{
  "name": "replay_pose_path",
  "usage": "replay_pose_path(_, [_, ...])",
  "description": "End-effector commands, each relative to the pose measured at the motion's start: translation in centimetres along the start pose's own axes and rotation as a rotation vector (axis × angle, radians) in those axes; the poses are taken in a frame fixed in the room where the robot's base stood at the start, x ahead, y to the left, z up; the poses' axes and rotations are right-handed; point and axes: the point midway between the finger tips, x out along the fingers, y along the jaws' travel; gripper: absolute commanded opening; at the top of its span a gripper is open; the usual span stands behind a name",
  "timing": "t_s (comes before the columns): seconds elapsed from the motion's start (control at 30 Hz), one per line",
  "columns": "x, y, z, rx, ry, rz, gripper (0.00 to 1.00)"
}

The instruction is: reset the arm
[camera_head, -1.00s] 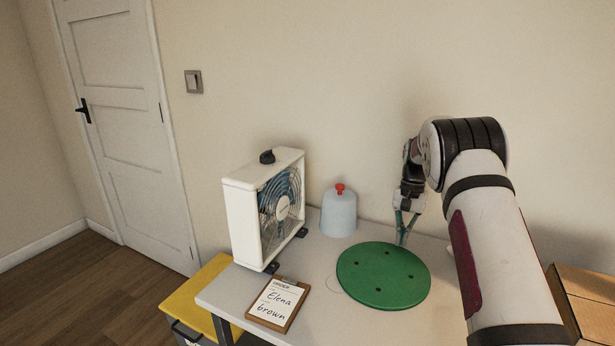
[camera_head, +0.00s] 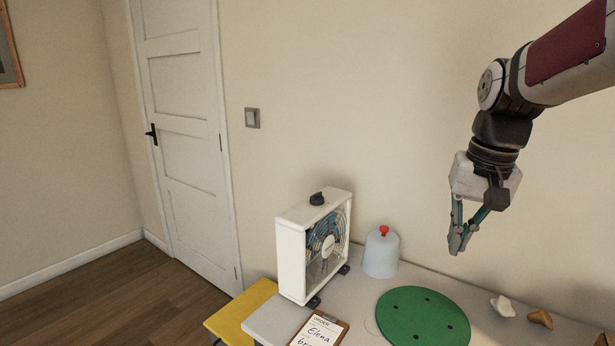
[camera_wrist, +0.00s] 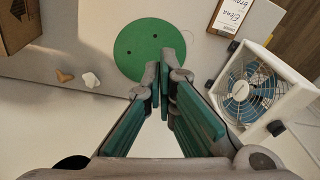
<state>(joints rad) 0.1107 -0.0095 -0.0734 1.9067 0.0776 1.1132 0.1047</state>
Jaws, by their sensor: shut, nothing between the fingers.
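My gripper (camera_head: 458,246) is raised in the air above the back right part of the table, pointing down. Its fingertips meet and nothing is between them. In the wrist view my gripper (camera_wrist: 164,66) is also shut, with the fingertips seen over the edge of a green disc (camera_wrist: 128,38). In the head view the green disc (camera_head: 424,318) lies flat on the table, below and apart from my gripper.
A white box fan (camera_head: 293,262), a pale blue dome with a red knob (camera_head: 381,257) and a clipboard reading "Elena" (camera_head: 320,330) are on the table (camera_head: 345,300). Small white (camera_head: 503,306) and tan (camera_head: 540,319) pieces lie right. A yellow surface (camera_head: 240,312) stands left.

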Motion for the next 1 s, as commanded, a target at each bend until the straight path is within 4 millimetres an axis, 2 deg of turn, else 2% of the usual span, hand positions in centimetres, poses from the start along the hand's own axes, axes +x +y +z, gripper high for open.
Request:
replay_pose_path(0.03, [-1.5, -0.1, 2.1, -0.024, 0.019, -0.003, 0.00])
replay_pose_path(0.1, [-2.7, -0.2, 4.6, -0.058, 0.042, -0.004, 0.00])
replay_pose_path(0.3, [-5.0, 0.0, 11.8, -0.154, 0.108, -0.004, 0.00])
replay_pose_path(0.5, [-5.6, 0.8, 18.6, -0.246, 0.173, 0.002, 0.00])
replay_pose_path(0.6, [-5.4, 1.3, 21.1, -0.283, 0.199, 0.008, 0.00])
replay_pose_path(0.8, [-4.8, 1.8, 23.6, -0.322, 0.226, 0.014, 0.00])
replay_pose_path(1.0, [-4.7, 1.9, 23.9, -0.327, 0.229, 0.015, 0.00])
